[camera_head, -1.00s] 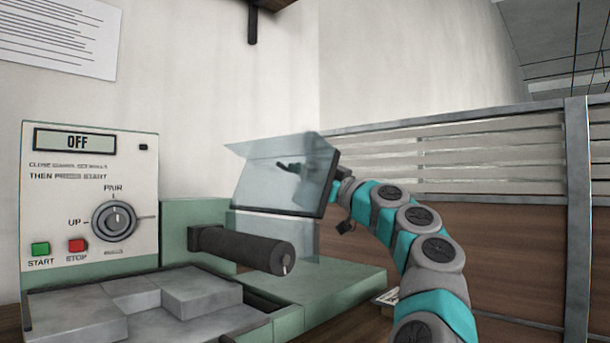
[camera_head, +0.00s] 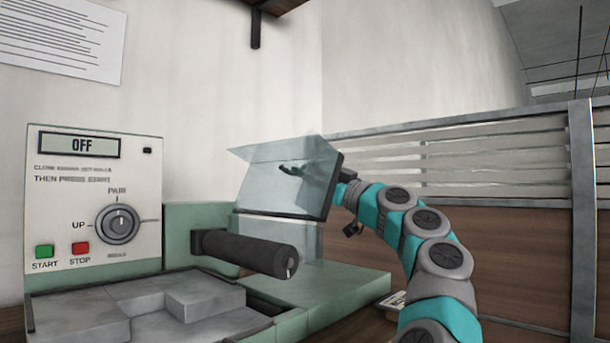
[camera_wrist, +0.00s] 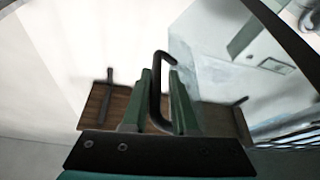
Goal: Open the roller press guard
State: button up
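The roller press guard (camera_head: 285,188) is a clear panel with a dark edge at its right. It stands tilted up above the dark roller (camera_head: 250,252). Its dark hooked handle shows through the panel in the head view (camera_head: 291,169) and between my green fingers in the wrist view (camera_wrist: 157,80). My gripper (camera_wrist: 163,100) is at the guard's right side with its fingers close together around the handle, and looks shut on it. In the head view the fingers are mostly hidden by the guard's dark edge.
The control panel (camera_head: 95,200) at left reads OFF, with a dial and green and red buttons. Grey blocks (camera_head: 205,297) lie on the press bed. A slatted partition (camera_head: 480,160) is at right. A wall shelf with brackets (camera_wrist: 215,118) shows in the wrist view.

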jog(key=b+v, duration=0.2)
jog(key=v, duration=0.5)
jog(key=shift+b, duration=0.35)
jog(key=shift+d, duration=0.1)
jog(key=b+v, duration=0.4)
jog(key=v, duration=0.5)
dwell(0.6)
jog(key=shift+s, duration=0.1)
dwell(0.6)
